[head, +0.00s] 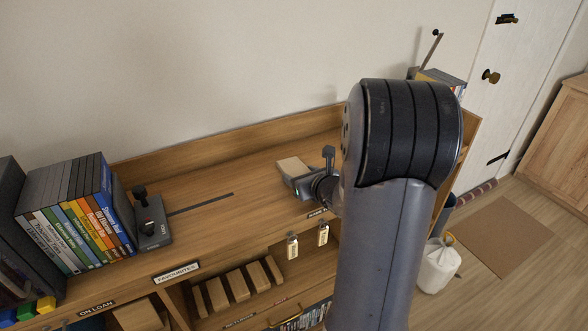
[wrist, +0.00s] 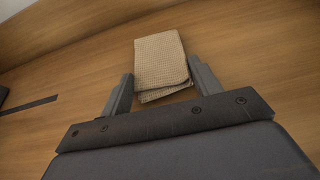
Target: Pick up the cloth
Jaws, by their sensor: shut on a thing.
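The cloth (wrist: 161,62) is a folded beige, woven-looking piece lying on the wooden shelf top in the wrist view. Its near end sits between the two fingers of my gripper (wrist: 163,92), which is shut on it. In the head view the cloth (head: 293,168) shows as a small pale patch just beyond my gripper (head: 300,182). My arm covers the shelf to the right of it. The cloth looks flat against or very close to the wood; I cannot tell if any part is lifted.
A dark slot (head: 200,204) runs along the shelf top (head: 235,180). A raised back edge (head: 230,137) borders the wall. Tags (head: 292,246) hang at the front edge.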

